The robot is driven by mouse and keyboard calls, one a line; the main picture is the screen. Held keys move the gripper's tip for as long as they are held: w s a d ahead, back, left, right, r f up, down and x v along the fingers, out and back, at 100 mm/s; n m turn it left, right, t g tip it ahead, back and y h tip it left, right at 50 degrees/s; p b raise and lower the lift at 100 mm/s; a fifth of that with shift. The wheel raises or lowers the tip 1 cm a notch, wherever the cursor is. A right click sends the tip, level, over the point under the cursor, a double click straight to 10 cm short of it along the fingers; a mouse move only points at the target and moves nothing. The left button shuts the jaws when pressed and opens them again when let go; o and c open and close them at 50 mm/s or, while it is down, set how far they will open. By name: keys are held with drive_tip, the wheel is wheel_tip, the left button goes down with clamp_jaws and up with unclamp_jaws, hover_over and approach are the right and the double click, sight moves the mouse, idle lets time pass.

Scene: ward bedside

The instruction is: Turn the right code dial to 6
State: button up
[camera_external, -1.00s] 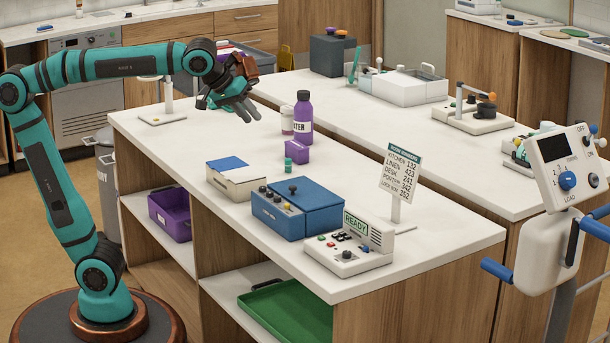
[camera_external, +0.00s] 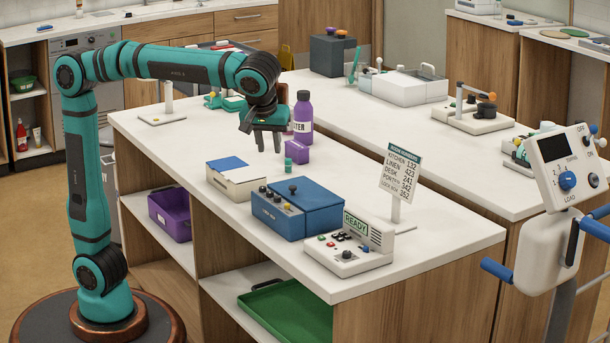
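The blue lock box (camera_external: 310,212) stands on the white counter and has a row of small dials (camera_external: 276,199) along its left side. The right code dial seems to be the nearest of the row, by a yellowish knob (camera_external: 287,207); the dial numbers are too small to read. My gripper (camera_external: 268,149) points down above the counter, behind the lock box and near the purple bottle. Its fingers are apart with nothing between them. It touches none of the dials.
A white box with a blue patch (camera_external: 235,180) stands left of the lock box. A control panel reading READY (camera_external: 347,250) and a sign listing numbers (camera_external: 401,176) stand to the right. A purple bottle (camera_external: 303,120), purple block (camera_external: 296,152) and small green-capped container (camera_external: 288,164) are near my gripper.

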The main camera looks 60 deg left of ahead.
sight(277, 197)
drive_tip(key=x, duration=1.6)
drive_tip(key=shift+f, duration=0.15)
drive_tip(key=shift+c, duration=0.2)
clamp_jaws()
